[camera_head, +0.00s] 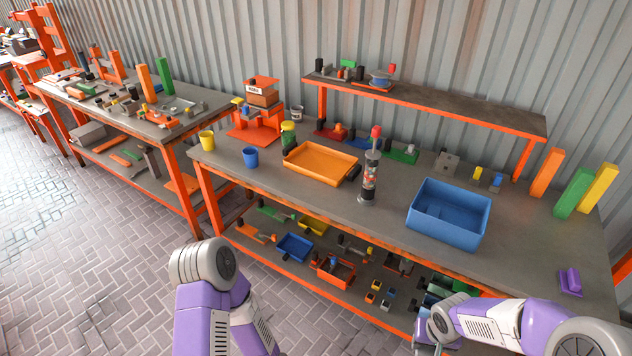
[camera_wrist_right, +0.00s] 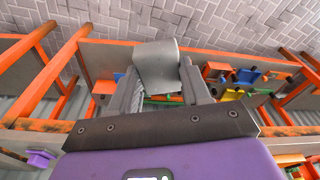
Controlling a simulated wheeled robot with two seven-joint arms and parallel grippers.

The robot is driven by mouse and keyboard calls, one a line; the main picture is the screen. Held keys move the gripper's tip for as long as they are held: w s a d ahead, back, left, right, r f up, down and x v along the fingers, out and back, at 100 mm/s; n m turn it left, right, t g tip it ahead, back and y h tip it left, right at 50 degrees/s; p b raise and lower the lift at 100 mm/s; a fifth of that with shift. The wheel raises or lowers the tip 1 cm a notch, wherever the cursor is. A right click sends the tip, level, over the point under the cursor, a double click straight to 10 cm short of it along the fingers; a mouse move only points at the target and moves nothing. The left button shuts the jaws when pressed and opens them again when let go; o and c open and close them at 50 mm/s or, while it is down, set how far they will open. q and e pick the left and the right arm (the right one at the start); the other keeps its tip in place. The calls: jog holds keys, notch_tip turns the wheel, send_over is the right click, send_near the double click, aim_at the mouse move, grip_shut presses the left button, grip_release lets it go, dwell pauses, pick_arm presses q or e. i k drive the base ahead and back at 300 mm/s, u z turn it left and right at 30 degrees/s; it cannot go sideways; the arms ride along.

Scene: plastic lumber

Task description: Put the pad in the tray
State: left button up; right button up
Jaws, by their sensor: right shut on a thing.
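My right gripper (camera_wrist_right: 160,95) is shut on a smooth light grey piece (camera_wrist_right: 158,66), which looks like the pad, held between its two fingers. In the head view this gripper (camera_head: 428,346) is at the bottom edge, in front of the workbench, and what it holds is hard to make out there. A shallow orange tray (camera_head: 352,177) lies on the bench top, left of the middle and far from the gripper. It looks empty. My left arm shows at the bottom left, but its gripper is out of view.
A deeper blue bin (camera_head: 448,238) stands right of the tray, with a dark upright tool with a red top (camera_head: 370,180) between them. A purple piece (camera_head: 570,281) lies at the right. The lower shelf is cluttered.

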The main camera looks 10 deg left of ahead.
aim_at(333, 169)
jog(key=z, duration=0.05)
jog(key=k, duration=0.6)
jog(key=u, duration=1.25)
jog(key=i, duration=1.6)
jog(key=z, duration=0.6)
